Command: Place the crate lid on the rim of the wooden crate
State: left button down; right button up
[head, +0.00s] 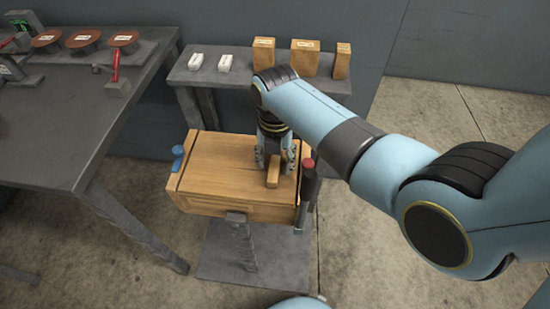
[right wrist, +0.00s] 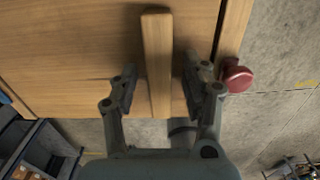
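The crate lid (head: 225,160) is a flat wooden panel with a raised bar handle (head: 273,174). It lies across the top of the wooden crate (head: 225,203), and I cannot tell whether it sits fully on the rim all round. My right gripper (head: 274,165) is over the right part of the lid. In the right wrist view the bar handle (right wrist: 157,65) stands between the two fingers of the right gripper (right wrist: 160,82), with a gap on each side, so the gripper is open. My left gripper is not in view.
A blue knob (head: 178,152) and a red knob (head: 309,164) flank the crate. A grey shelf (head: 225,77) behind holds wooden blocks (head: 305,58) and white pieces (head: 225,62). A grey table (head: 60,130) with brown discs (head: 83,38) stands at left. Floor at right is clear.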

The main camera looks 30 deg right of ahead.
notch_tip(320, 180, up, 13)
jog(key=p, duration=0.2)
jog(key=shift+f, duration=0.15)
dwell(0.6)
